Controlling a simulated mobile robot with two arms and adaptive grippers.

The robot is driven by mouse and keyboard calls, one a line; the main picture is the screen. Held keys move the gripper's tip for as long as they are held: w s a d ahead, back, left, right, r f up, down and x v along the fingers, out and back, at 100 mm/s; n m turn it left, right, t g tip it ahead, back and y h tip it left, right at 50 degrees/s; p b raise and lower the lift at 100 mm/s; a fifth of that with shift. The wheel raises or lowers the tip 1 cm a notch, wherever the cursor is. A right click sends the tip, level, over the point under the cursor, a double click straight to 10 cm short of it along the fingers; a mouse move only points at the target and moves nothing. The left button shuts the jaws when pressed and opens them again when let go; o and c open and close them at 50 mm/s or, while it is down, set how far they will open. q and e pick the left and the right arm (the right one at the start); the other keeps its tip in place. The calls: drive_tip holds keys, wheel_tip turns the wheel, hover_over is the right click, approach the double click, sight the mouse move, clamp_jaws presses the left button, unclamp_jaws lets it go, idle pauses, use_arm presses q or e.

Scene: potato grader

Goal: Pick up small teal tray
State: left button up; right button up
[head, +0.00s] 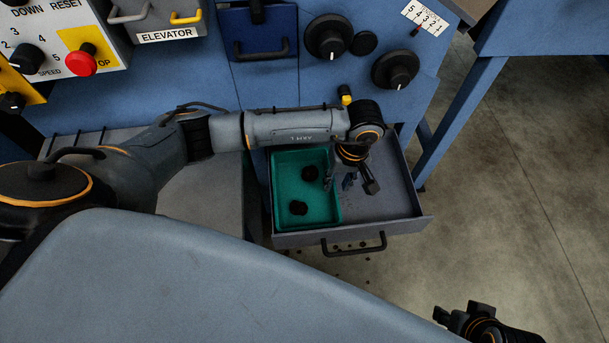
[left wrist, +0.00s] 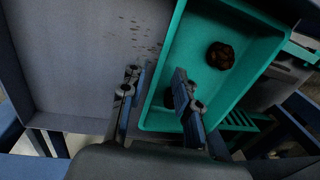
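The small teal tray (head: 336,212) sits in the left part of an open grey drawer. Two dark brown lumps (head: 298,208) lie in it; one lump also shows in the left wrist view (left wrist: 220,55). My left gripper (head: 349,182) is over the tray's right wall in the head view. In the left wrist view my left gripper (left wrist: 156,82) is open, one finger inside the teal tray (left wrist: 243,97) and the other outside, with the wall between them. Whether either finger touches the wall is unclear. My right gripper (head: 468,317) is at the lower right, away from the tray.
The grey drawer (head: 392,206) is pulled out, with a black handle (head: 354,246) at its front. Its right part is empty. The blue machine front with black knobs (head: 328,37) stands close behind. A red button (head: 81,62) is at upper left. Open floor lies to the right.

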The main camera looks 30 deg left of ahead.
sight(334, 187)
use_arm(q)
drive_tip(key=f, duration=0.3)
drive_tip(key=a+f+b, duration=0.1)
drive_tip(key=f, duration=0.1)
clamp_jaws()
